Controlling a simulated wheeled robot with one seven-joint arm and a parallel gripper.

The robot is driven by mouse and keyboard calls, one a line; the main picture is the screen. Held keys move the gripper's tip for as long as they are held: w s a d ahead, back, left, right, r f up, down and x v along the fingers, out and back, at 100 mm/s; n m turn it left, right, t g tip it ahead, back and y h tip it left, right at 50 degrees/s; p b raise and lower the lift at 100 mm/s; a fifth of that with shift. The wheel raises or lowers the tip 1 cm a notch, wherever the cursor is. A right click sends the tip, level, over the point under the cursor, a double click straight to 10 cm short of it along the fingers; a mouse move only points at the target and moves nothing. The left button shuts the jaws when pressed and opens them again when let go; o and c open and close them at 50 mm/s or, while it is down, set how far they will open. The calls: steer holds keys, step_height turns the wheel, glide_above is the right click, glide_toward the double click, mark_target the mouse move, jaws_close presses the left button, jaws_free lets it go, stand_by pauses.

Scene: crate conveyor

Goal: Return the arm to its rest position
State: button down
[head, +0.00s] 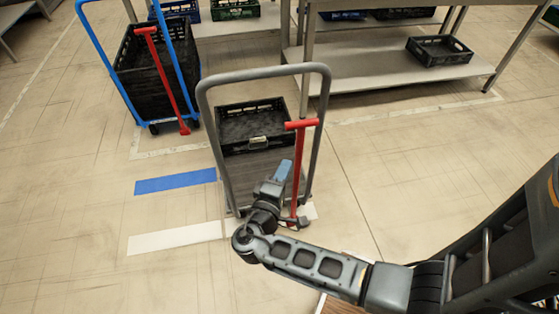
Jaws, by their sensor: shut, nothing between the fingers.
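My arm reaches in from the lower right, bent at an elbow near the cart's front. My gripper (283,168) is at its end, in front of the grey cart (264,73) with a tall looped handle. The gripper is small in this view, and it looks shut with nothing held. It overlaps the cart's deck in the picture; I cannot tell the gap between them.
A black crate (252,148) sits on the cart, beside a red upright bar (301,160). A blue-handled cart (98,48) with black crates stands at the upper left. Metal shelves (380,80) with crates line the back. Tape marks (176,181) lie on open floor at left.

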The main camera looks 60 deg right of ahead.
steer(key=shift+f, duration=0.1)
steer(key=s+a+f+n+t+y, duration=0.3)
steer(key=s+a+f+y, duration=0.2)
steer(key=s+f+y, duration=0.2)
steer(key=s+a+r+t+y, duration=0.2)
steer(key=s+a+t+y, duration=0.1)
steer(key=s+a+y, duration=0.3)
steer(key=s+a+r+m+t+y, duration=0.1)
steer(key=a+r+t, duration=0.1)
steer(key=r, duration=0.7)
steer(key=s+a+r+m+t+y+p, duration=0.1)
steer(key=s+a+r+t+y, duration=0.1)
steer(key=r, duration=0.7)
steer(key=s+a+r+m+t+y, duration=0.1)
steer(key=s+a+r+t, duration=0.1)
steer(key=r, duration=0.7)
steer(key=a+t, duration=0.1)
steer(key=a, duration=0.1)
steer(key=shift+s+a+m+y, duration=0.15)
steer(key=shift+a+m+y, duration=0.15)
steer(key=shift+a+y, duration=0.1)
